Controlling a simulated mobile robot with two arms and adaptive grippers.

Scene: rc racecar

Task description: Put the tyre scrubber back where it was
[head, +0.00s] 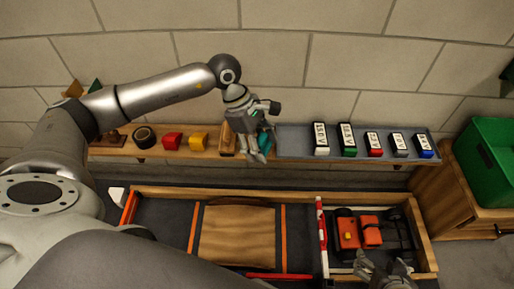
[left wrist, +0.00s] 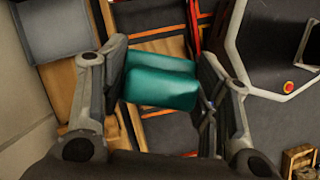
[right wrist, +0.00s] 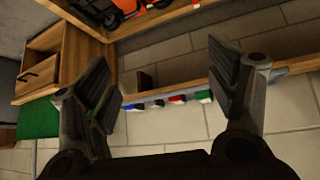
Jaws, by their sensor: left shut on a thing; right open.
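My left gripper (head: 262,150) is shut on a teal, rounded block, which I take to be the tyre scrubber (left wrist: 160,82). The scrubber also shows in the head view (head: 265,140), partly hidden by the fingers, at the wall shelf (head: 180,153) just left of the grey mat. I cannot tell whether it touches the shelf. A small wooden block (head: 228,140) stands on the shelf beside the gripper's left side. My right gripper (head: 385,266) is low at the right, near the red car. In the right wrist view it is open and empty (right wrist: 170,85).
A black tape roll (head: 145,137), a red block (head: 172,141) and a yellow block (head: 199,142) sit left on the shelf. Several labelled batteries (head: 375,144) stand on the grey mat (head: 296,146).

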